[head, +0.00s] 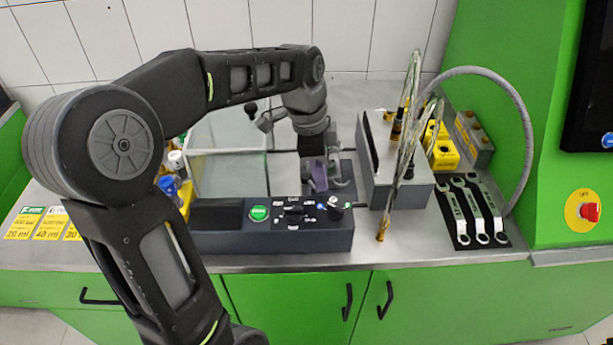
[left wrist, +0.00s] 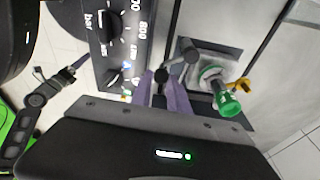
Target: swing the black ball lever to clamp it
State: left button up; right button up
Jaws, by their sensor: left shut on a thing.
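My left gripper (head: 318,178) reaches down behind the control box, its purple fingers low over the bench. In the left wrist view the left gripper (left wrist: 162,92) has its two purple fingers on either side of the black ball (left wrist: 161,75), shut on it. The ball's lever runs to a grey clamp part (left wrist: 187,50) beside a metal piece with a green cap (left wrist: 228,104). In the head view my gripper hides most of the lever. My right gripper (left wrist: 75,65) shows small at the left of the wrist view, too small to judge.
The control box (head: 290,235) with its knobs and green button stands in front of the gripper. A grey block (head: 405,190) with clear hoses stands to the right, then wrenches (head: 466,213) on a black mat. A clear-walled bin (head: 225,170) is to the left.

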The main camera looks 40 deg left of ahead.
pick_arm(q)
jog(key=shift+w+a+r, duration=0.1)
jog(key=shift+w+a, duration=0.05)
jog(key=shift+w, duration=0.3)
jog(key=shift+c, duration=0.2)
jog(key=shift+o, duration=0.2)
jog(key=shift+w, duration=0.3)
jog(key=shift+p, duration=0.3)
jog(key=shift+w+f, duration=0.2)
jog(key=shift+w, duration=0.5)
jog(key=shift+p, duration=0.3)
